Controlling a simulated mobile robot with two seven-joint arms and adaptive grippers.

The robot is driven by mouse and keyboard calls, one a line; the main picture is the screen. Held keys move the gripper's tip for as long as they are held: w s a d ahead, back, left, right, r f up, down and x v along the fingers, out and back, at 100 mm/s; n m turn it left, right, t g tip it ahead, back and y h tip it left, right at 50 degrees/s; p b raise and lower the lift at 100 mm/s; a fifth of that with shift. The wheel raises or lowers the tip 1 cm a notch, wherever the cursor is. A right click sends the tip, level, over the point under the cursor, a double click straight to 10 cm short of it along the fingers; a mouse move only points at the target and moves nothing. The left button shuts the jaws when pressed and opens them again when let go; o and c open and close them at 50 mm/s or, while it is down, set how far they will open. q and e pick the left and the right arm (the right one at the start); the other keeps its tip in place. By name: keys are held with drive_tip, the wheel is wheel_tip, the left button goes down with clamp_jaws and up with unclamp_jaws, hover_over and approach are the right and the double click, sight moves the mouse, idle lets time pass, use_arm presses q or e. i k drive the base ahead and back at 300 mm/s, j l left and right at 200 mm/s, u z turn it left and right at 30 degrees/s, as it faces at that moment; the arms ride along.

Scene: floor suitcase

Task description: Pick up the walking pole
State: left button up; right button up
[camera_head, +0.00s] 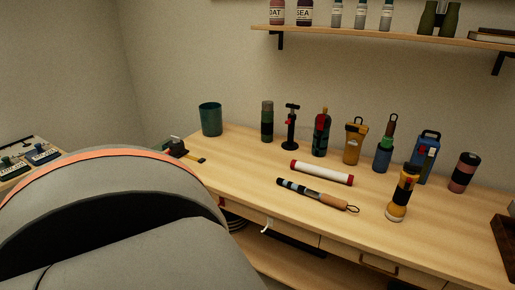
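What looks like the walking pole (317,195), collapsed short, lies on the wooden workbench (250,180) near its front edge. Neither of my grippers shows in the head view, and nothing is seen touching the pole.
A white tube with red caps (321,172) lies just behind the pole. A yellow flashlight (402,193) stands to its right. Several upright tools and bottles line the back, with a green cup (210,119) at left. A wall shelf (380,36) hangs above.

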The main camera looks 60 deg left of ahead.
sight(341, 204)
drive_tip(key=u, duration=1.4)
